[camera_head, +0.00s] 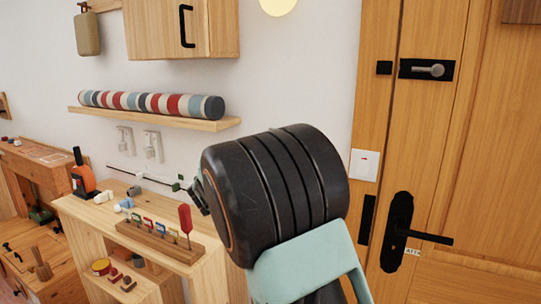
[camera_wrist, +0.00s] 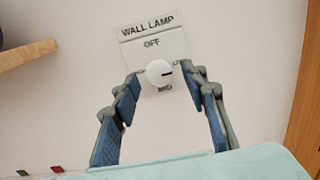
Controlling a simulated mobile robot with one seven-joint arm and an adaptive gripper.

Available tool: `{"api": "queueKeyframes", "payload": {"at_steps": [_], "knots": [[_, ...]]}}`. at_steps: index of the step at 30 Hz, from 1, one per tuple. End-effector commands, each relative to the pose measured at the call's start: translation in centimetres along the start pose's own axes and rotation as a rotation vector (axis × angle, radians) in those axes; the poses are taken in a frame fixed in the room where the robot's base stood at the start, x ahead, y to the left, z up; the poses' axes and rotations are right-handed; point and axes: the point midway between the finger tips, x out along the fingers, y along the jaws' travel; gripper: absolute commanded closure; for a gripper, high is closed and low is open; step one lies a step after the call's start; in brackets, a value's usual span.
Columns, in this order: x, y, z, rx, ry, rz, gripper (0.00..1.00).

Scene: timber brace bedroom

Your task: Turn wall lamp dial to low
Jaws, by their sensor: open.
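The wall lamp dial (camera_wrist: 159,72) is a round white knob on a white plate (camera_wrist: 133,50) fixed to the wall in the wrist view. The plate reads "WALL LAMP", with "OFF" above the knob, a partly covered word starting "LO" at its right and "MID" below, upside down. The knob's dark mark points right, toward that covered word. My gripper (camera_wrist: 164,82) is open, its two blue-padded fingers on either side of the knob; I cannot tell whether they touch it. In the head view my arm covers much of the wall, and I cannot make out the dial.
A wooden shelf (camera_head: 150,122) with a striped roll (camera_head: 150,103) is on the wall at left. Below it stands a wooden unit (camera_head: 85,210) with a screwdriver rack (camera_head: 160,241). A wooden door (camera_head: 440,110) with a black handle (camera_head: 400,232) and a light switch (camera_head: 364,165) are at right.

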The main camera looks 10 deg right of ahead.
Motion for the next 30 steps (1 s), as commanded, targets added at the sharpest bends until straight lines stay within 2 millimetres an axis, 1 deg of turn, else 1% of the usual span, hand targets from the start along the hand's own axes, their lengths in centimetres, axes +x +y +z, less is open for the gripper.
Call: {"api": "queueKeyframes", "payload": {"at_steps": [2,5,12,15,18,23,30], "knots": [[-0.7,0.1,0.0,0.0,0.001,0.003,0.6],[-2.3,0.1,0.0,0.001,0.001,0.004,0.6],[-7.5,0.1,0.0,0.001,0.001,0.005,0.6],[-9.3,0.1,0.0,0.0,0.001,0.004,0.6],[-10.7,0.1,0.0,0.0,0.001,0.004,0.6],[-11.8,0.0,-0.1,-0.001,0.001,0.001,0.6],[-11.9,0.0,0.0,0.0,0.001,0.001,0.6]]}}
